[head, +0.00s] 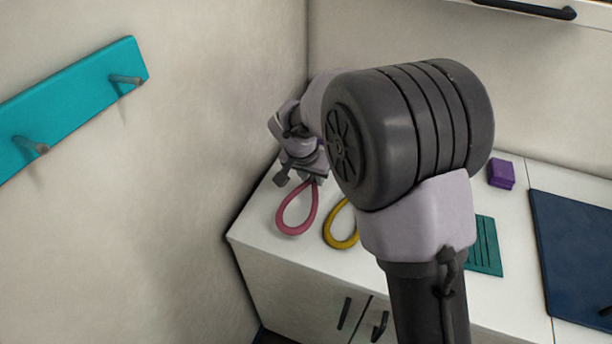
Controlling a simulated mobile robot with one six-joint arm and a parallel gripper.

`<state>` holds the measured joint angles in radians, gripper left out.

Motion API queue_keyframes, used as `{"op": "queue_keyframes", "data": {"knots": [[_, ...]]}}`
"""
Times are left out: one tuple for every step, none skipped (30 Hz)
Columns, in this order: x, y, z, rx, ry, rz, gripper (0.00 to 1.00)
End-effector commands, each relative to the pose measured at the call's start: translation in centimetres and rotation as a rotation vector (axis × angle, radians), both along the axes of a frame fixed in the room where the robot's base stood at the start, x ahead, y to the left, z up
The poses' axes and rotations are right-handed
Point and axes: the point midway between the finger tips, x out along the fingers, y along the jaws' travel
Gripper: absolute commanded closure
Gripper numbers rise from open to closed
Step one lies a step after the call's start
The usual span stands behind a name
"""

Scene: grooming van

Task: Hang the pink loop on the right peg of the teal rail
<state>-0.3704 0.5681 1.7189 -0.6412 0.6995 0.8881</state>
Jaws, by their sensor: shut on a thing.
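The pink loop (281,219) hangs from my gripper (306,179), which is shut on its upper end. The loop shows over the left end of the white counter; I cannot tell if its bottom touches the surface. The teal rail (75,96) is fixed on the left wall and slants up to the right. Its right peg (126,80) is bare and sticks out toward the right. Its other peg (31,146), lower left, is also bare. My gripper is right of and below the rail in the picture.
A yellow loop (331,237) lies on the counter (275,253), partly hidden by my arm. A teal ribbed mat (485,246), a purple block (501,174) and a dark blue mat (578,255) are further right. The wall below the rail is clear.

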Motion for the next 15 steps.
{"op": "queue_keyframes", "data": {"knots": [[0.7, 0.2, -0.1, 0.000, 0.000, -0.001, 1.00], [1.0, 0.3, -0.2, 0.000, 0.000, 0.001, 1.00], [1.4, 0.4, -0.2, 0.000, 0.000, 0.000, 1.00], [1.7, 0.5, -0.2, -0.001, 0.000, 0.000, 1.00], [2.0, 0.6, -0.2, 0.000, -0.001, 0.000, 1.00], [2.7, 0.8, -0.4, -0.001, -0.001, 0.001, 1.00], [3.2, 1.0, -0.4, 0.000, 0.000, -0.001, 1.00], [3.3, 1.0, -1.3, -0.001, 0.002, 0.001, 1.00], [3.2, 1.0, -2.6, 0.000, 0.003, 0.001, 1.00], [3.2, 1.0, -3.3, -0.001, 0.002, 0.001, 1.00], [3.2, 1.0, -3.7, 0.000, 0.001, 0.002, 1.00], [3.2, 1.0, -3.8, 0.000, 0.001, 0.002, 1.00], [3.2, 1.0, -3.7, 0.001, 0.001, 0.001, 1.00], [3.2, 1.0, -3.6, 0.001, 0.001, 0.001, 1.00], [3.2, 1.0, -3.5, 0.001, 0.000, 0.001, 1.00]]}}
